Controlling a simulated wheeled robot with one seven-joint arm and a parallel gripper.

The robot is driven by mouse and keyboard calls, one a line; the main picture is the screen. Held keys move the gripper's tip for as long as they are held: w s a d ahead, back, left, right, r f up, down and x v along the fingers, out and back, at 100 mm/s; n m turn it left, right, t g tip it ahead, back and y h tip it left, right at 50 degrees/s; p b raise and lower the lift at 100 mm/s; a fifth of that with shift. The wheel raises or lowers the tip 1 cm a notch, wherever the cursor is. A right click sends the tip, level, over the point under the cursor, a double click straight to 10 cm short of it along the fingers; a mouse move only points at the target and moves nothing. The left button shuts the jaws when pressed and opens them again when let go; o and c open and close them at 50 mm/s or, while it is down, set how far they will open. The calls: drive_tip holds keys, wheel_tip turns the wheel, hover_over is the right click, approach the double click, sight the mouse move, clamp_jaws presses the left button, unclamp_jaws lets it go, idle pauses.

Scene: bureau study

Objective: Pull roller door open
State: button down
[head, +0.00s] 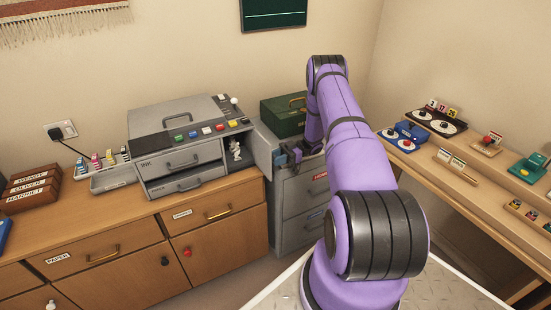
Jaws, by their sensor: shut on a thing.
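A grey machine (180,120) stands on the wooden cabinet. At its front right is an open compartment with a white object (236,150) inside. A grey door panel (262,149), which looks like the roller door, stands swung out at the right of this compartment. My gripper (283,158) is at the outer side of this panel, beside its right edge. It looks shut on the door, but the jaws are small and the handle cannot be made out.
A grey filing cabinet (292,215) stands below my gripper, with a green box (284,117) on top, close behind the arm. The machine's lower drawer (188,181) sticks out slightly. A desk (450,195) with small items stands at the right.

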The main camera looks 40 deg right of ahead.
idle(0.3)
drive_tip(key=c, duration=0.8)
unclamp_jaws()
drive_tip(key=d, duration=0.3)
drive_tip(key=s+d, duration=0.1)
drive_tip(key=d, duration=0.3)
drive_tip(key=s+d, duration=0.1)
drive_tip(key=d, duration=0.2)
drive_tip(key=shift+d, duration=0.3)
